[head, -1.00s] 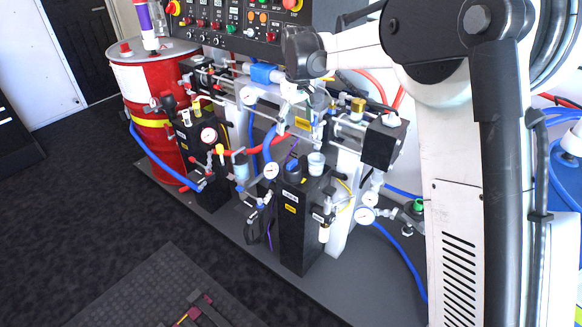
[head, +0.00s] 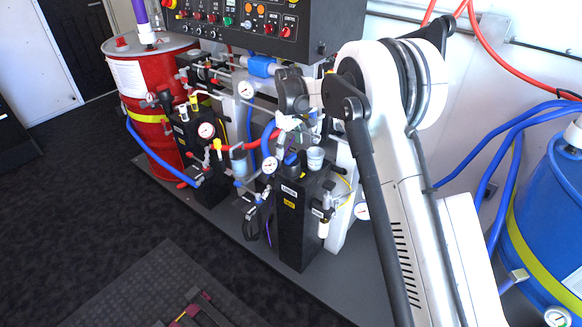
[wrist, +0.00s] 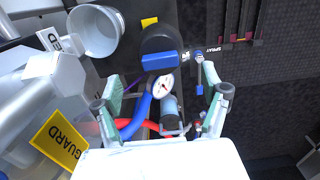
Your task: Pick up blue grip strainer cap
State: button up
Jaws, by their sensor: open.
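The strainer cap is a round black cap (wrist: 158,42) with a blue grip bar (wrist: 160,62) across it, near the top middle of the wrist view. In the head view its blue grip (head: 291,158) shows on top of the black front housing (head: 292,215). My gripper (wrist: 160,90) is open and empty. Its two pale green fingers stand apart left and right, and the cap lies beyond the fingertips, between their lines. In the head view my gripper (head: 288,126) hangs just above the cap, not visibly touching it.
A clear cup (wrist: 95,32) stands beside the cap. A pressure gauge (wrist: 163,86), a blue hose and a red hose (wrist: 130,128) lie close by below the gripper. A yellow guard label (wrist: 62,140) is on the left. The control panel (head: 262,18) stands behind.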

aim_at(291, 163)
jog(key=shift+s+d+f+b, duration=0.1)
jog(key=shift+f+b, duration=0.15)
jog(key=shift+f, duration=1.65)
jog(key=shift+s+d+f+b, duration=0.1)
jog(key=shift+f+b, duration=0.1)
jog(key=shift+f, duration=1.7)
jog(key=shift+c, duration=0.4)
jog(key=c, duration=1.3)
jog(key=shift+r, duration=0.1)
